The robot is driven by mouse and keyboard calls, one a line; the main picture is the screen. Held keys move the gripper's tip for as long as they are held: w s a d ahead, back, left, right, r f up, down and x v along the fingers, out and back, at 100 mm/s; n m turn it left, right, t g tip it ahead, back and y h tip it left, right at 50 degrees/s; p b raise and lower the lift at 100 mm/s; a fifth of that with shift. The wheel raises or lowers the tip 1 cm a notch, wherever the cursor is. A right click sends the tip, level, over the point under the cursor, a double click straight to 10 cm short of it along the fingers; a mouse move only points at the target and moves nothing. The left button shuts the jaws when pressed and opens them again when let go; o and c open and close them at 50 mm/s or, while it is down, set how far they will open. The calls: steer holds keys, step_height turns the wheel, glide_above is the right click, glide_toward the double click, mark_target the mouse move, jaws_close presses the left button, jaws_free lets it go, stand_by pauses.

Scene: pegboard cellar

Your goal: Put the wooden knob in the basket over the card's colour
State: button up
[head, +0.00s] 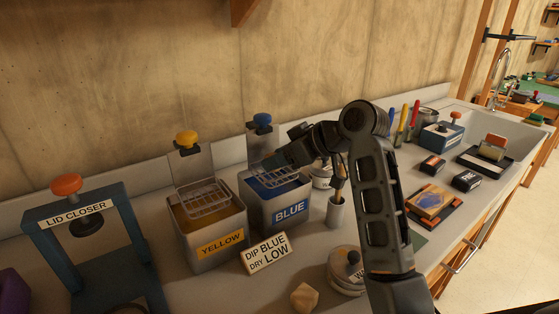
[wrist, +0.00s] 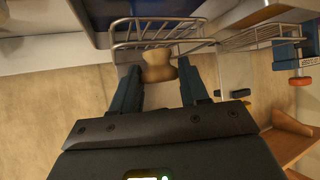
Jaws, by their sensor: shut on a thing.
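The wooden knob (wrist: 158,68) is pale and waisted. My gripper (wrist: 160,86) is shut on it, one dark finger on each side. In the head view my gripper (head: 282,160) is at the wire basket (head: 268,174) over the blue tank (head: 272,206), labelled BLUE, and the knob is hidden there. In the wrist view this basket (wrist: 120,42) frames the knob; whether they touch I cannot tell. The card (head: 266,254) reads DIP BLUE DRY LOW. The yellow tank (head: 222,241) has its own wire basket (head: 207,197).
A lid closer (head: 78,212) stands at the left. A pale faceted block (head: 304,297) and a round jar (head: 346,281) are at the front. A cup with a brush (head: 337,211) stands right of the blue tank. Blocks and trays lie further right; a bare wall is behind.

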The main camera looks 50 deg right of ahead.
steer(key=shift+f, duration=0.6)
steer(key=o, duration=0.8)
steer(key=shift+f, duration=0.1)
steer(key=shift+o, duration=0.2)
steer(key=shift+r, duration=0.2)
steer(key=v, duration=1.2)
steer(key=shift+f, duration=0.1)
